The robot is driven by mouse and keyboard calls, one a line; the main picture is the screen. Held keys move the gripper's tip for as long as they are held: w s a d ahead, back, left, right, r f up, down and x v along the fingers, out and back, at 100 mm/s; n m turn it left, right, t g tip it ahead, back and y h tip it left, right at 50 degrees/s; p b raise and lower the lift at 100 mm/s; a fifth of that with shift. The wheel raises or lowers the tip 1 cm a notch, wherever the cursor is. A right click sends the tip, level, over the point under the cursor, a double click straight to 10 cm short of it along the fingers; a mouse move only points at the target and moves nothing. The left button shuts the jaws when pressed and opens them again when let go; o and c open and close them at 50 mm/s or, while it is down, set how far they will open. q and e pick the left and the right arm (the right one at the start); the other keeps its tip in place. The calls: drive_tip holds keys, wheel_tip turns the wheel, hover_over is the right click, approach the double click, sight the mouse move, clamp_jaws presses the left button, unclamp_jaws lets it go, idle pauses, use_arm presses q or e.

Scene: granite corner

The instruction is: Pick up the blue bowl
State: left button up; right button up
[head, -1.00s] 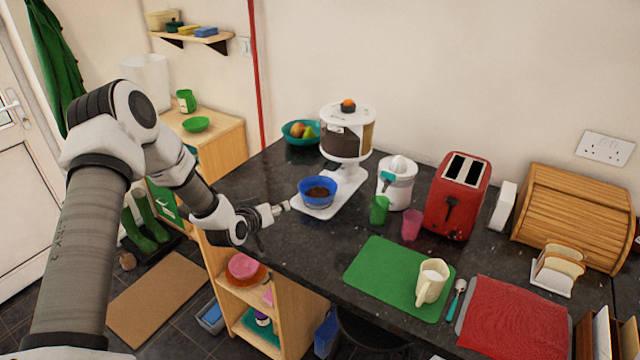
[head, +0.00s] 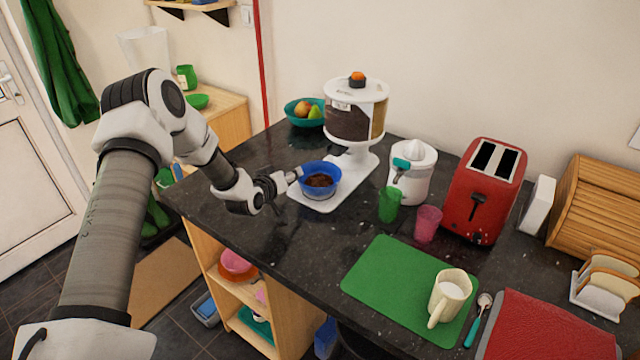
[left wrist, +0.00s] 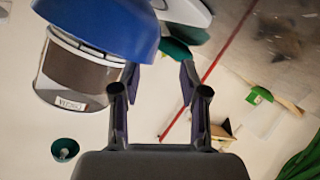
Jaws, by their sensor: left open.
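The blue bowl (head: 331,183) stands upright on the white base of a dispenser in the head view and holds something dark brown. My left gripper (head: 293,175) is beside the bowl's left side, close to its rim. I cannot tell whether it touches the bowl. In the left wrist view the bowl (left wrist: 100,25) fills the upper left, and the open, empty left gripper (left wrist: 157,78) has its left fingertip near the bowl's lower edge. My right gripper is not in view.
The dispenser (head: 355,112) rises behind the bowl. A teal fruit bowl (head: 293,117) stands at the back. A juicer (head: 411,175), green cup (head: 389,204), pink cup (head: 428,224) and red toaster (head: 484,190) stand to the right. The dark counter (head: 290,250) in front is clear.

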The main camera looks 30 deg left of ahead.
use_arm(q)
drive_tip(key=w, duration=0.1)
drive_tip(key=w+p, duration=0.1)
drive_tip(key=w, duration=0.1)
drive_tip(key=shift+w+d+f, duration=0.2)
drive_tip(key=shift+d+f, duration=0.05)
drive_tip(key=shift+d, duration=0.05)
drive_tip(key=shift+w+a+f, duration=0.15)
drive_tip(key=shift+w+f, duration=0.3)
drive_tip(key=shift+s+r, duration=0.15)
clamp_jaws()
wheel_tip(320, 180, up, 3)
drive_tip(key=shift+r+b, duration=0.2)
drive_tip(key=shift+b, duration=0.5)
drive_tip(key=s+r, duration=0.1)
drive_tip(key=s, duration=1.4)
drive_tip(key=shift+s+r, duration=0.35)
drive_tip(key=shift+s, duration=0.05)
